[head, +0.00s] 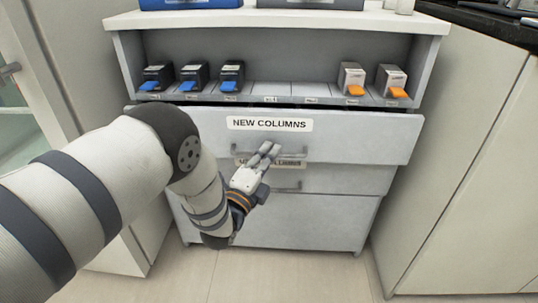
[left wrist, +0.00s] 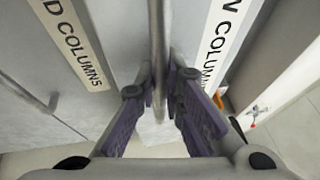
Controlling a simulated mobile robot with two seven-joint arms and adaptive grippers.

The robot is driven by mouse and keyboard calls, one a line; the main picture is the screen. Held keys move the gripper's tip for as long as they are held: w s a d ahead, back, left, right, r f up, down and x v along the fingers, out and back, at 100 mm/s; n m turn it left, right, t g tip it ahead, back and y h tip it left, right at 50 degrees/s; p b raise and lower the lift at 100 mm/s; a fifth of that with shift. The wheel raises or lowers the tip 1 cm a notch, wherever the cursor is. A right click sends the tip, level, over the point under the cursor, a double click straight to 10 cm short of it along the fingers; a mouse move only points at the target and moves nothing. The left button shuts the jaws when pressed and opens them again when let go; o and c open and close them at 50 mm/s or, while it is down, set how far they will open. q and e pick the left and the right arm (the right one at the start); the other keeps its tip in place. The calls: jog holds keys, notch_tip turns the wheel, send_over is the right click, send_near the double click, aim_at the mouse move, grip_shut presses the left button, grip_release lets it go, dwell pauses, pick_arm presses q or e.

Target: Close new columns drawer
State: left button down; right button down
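The New Columns drawer (head: 345,138) is a pale grey front with a white label (head: 270,124) in the head view. It stands slightly forward of the cabinet, with a dark gap along its top edge. Its bar handle (head: 293,153) is below the label. The fingers hide part of the handle. My right gripper is out of view.
A second labelled drawer (head: 345,180) with its own handle lies below. The shelf above holds black boxes with blue tabs (head: 193,77) and white boxes with orange tabs (head: 352,79). A cabinet (head: 460,150) stands to the right. The floor in front is clear.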

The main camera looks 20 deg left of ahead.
pick_arm(q)
jog(key=w+b, duration=0.1)
jog(key=w, duration=0.1)
jog(key=w+a+b, duration=0.1)
jog(key=w, duration=0.1)
jog(key=shift+a+f, duration=0.1)
jog(key=shift+f, duration=0.1)
jog(key=shift+w+r, duration=0.1)
jog(key=shift+r, duration=0.25)
jog(key=c, duration=2)
grip_release()
jog(key=shift+w+a, duration=0.1)
jog(key=shift+o, duration=0.2)
jog(key=shift+f, duration=0.1)
jog(key=shift+s+f, duration=0.1)
jog(key=shift+s, duration=0.15)
jog(key=v, duration=1.1)
jog(key=shift+s, duration=0.25)
